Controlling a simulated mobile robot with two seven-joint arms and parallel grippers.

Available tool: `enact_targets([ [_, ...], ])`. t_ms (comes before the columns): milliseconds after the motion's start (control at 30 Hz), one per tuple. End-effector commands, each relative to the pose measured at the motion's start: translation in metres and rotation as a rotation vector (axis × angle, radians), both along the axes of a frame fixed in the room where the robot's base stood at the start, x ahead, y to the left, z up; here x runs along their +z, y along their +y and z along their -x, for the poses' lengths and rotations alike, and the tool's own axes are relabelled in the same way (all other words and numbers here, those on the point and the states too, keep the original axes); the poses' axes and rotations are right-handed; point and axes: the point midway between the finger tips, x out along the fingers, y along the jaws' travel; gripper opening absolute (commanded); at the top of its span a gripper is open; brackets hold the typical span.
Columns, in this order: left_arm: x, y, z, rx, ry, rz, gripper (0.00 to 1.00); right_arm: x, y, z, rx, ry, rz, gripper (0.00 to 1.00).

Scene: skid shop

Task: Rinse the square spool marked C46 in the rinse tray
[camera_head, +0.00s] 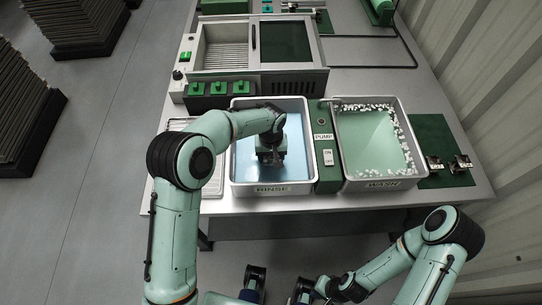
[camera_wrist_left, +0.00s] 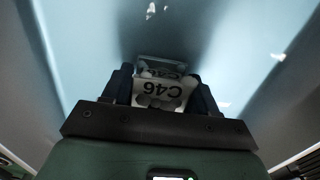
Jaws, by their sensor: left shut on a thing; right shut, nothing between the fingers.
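The square spool marked C46 (camera_wrist_left: 160,92) shows a pale face with upside-down black letters in the left wrist view. It sits between the dark fingers of my left gripper (camera_wrist_left: 158,95), which is shut on it. A second, dimmer C46 image lies just beyond it, like a reflection in the water. In the head view my left gripper (camera_head: 270,155) points down inside the rinse tray (camera_head: 272,189), over the blue water, and largely hides the spool. I cannot tell how deep the spool sits. My right gripper (camera_head: 303,290) is shut and empty at the bottom, in front of the table.
A green pump strip (camera_head: 327,160) separates the rinse tray from the wash tray (camera_head: 384,184), which has white foam round its edges. Small metal parts stand on a green mat (camera_head: 434,135) at the right. A machine with a dark lid (camera_head: 285,40) stands behind.

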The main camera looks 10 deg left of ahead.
Motion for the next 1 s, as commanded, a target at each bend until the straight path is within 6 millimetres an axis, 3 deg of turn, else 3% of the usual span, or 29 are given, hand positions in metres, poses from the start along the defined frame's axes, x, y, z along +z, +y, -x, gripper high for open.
enact_targets([
  [1000,-0.0059,0.0,0.0,0.001,-0.001,0.001,0.36,-0.0037,0.0,0.0011,0.0,0.001,0.0,0.0],
])
